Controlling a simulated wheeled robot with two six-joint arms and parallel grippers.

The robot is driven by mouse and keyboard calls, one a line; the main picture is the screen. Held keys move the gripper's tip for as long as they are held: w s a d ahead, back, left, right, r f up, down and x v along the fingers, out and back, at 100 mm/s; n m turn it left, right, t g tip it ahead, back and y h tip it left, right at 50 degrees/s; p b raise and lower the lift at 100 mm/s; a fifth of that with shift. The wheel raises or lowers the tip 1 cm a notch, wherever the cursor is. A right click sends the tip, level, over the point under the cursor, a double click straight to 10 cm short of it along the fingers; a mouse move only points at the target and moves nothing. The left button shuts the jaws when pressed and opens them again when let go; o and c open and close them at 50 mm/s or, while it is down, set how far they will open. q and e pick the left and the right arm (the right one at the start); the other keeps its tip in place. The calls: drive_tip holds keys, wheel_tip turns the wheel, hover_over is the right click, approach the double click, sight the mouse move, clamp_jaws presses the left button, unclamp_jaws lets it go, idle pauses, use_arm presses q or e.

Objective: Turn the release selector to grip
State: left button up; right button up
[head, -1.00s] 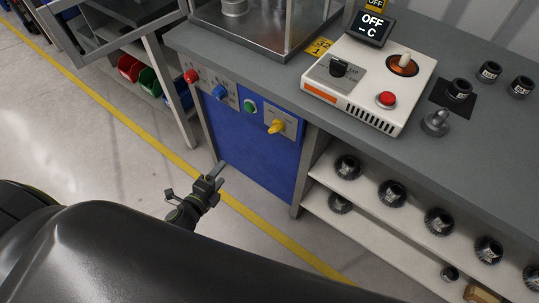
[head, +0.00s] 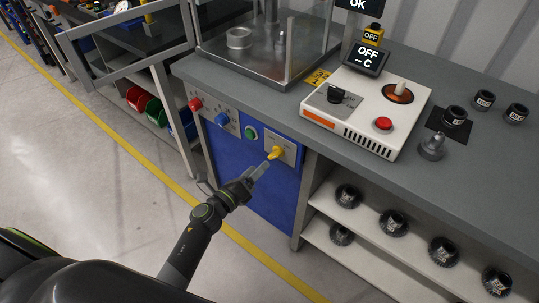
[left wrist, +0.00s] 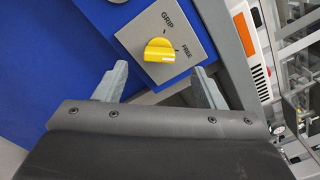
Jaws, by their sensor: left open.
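The release selector is a yellow knob (head: 275,153) on a grey plate (head: 286,148) at the right of the blue front panel. In the left wrist view the yellow knob (left wrist: 159,50) sits below the word GRIP, with FREE to its right. My left gripper (head: 260,170) is just in front of and below the knob in the head view. In the left wrist view its two fingers (left wrist: 161,86) are spread apart and empty, with the knob beyond their tips. My right gripper is not in view.
Red (head: 195,104), blue (head: 221,119) and green (head: 252,133) controls sit left of the knob on the panel. The grey bench top (head: 330,145) overhangs above, carrying a white control box (head: 350,125). Shelves with black parts (head: 393,223) stand to the right. The floor in front is clear.

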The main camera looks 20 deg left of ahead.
sight(270, 156)
use_arm(q)
drive_tip(key=x, duration=0.7)
drive_tip(key=shift+f, duration=0.1)
drive_tip(key=shift+c, duration=0.4)
drive_tip(key=c, duration=0.9)
